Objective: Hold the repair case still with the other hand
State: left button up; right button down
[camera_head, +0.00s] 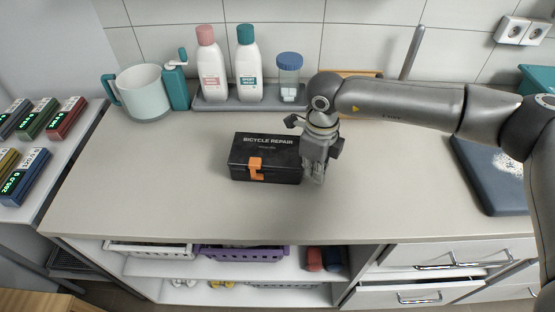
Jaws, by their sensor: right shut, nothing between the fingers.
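The repair case (264,158) is a black box with an orange latch on its front and "BICYCLE REPAIR" lettering on its closed lid. It sits upright on the grey countertop (130,190), near the middle. My right gripper (314,178) points down at the case's right end, with its fingers shut and nothing between them. It looks very close to that side; I cannot tell whether it touches. It hides part of the case's right edge. My left gripper is not in view.
A tray (225,104) with two bottles and a blue-lidded jar (289,75) stands behind the case. A teal-handled jug (144,90) is at the back left. A dark board (492,175) lies at right. The counter left of the case is clear.

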jog(key=shift+a+b, duration=0.45)
jog(key=shift+a, duration=0.7)
dwell(0.4)
dwell(0.5)
